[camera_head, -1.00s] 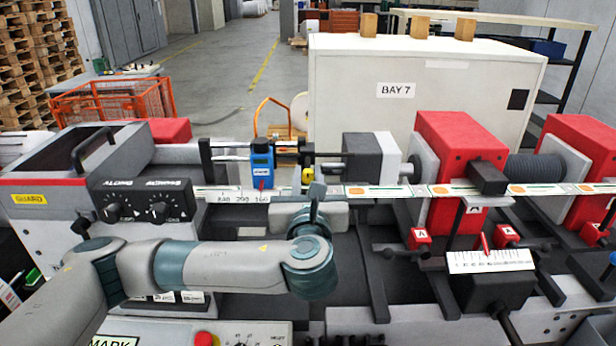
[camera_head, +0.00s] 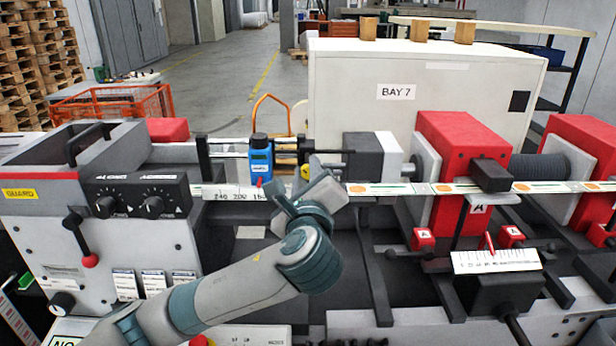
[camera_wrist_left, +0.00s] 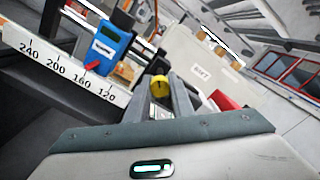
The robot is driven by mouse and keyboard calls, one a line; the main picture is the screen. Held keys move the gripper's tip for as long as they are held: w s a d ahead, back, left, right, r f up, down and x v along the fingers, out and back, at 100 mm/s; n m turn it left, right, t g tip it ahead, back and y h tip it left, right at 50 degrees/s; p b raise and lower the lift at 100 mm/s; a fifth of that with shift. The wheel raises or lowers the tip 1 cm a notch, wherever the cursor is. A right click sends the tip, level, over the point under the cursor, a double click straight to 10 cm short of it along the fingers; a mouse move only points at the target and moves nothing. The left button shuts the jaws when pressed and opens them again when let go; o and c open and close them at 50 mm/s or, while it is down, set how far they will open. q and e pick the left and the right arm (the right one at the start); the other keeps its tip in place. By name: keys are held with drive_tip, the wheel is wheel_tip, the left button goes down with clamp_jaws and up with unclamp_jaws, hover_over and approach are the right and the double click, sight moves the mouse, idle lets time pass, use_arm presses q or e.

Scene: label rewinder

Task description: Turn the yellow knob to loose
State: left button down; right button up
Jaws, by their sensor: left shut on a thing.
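The yellow knob (camera_wrist_left: 159,84) sits between the fingertips of my left gripper (camera_wrist_left: 165,88) in the left wrist view. The two fingers are shut on it, one on each side. In the head view my left gripper (camera_head: 313,180) is at the white scale rail, right of the blue device, and only a small yellow patch of the knob (camera_head: 306,172) shows beside the fingers. The gripper hides the rest of the knob. I cannot tell any loose or tight mark. My right gripper is not in view.
A blue device (camera_head: 261,158) with a red pointer stands close left of the gripper, on the numbered scale rail (camera_head: 225,192). Red blocks (camera_head: 455,150) and a grey-white block (camera_head: 375,155) stand to the right. A control box with dials (camera_head: 140,195) is at left.

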use_arm(q)
drive_tip(key=n, duration=0.4)
drive_tip(key=shift+f+n, duration=0.1)
drive_tip(key=shift+n, duration=0.2)
drive_tip(key=n, duration=0.4)
drive_tip(key=shift+n, duration=0.4)
drive_tip(key=c, duration=1.5)
unclamp_jaws()
drive_tip(key=shift+c, duration=0.2)
drive_tip(key=shift+s+b, duration=0.1)
drive_tip(key=shift+b, duration=0.2)
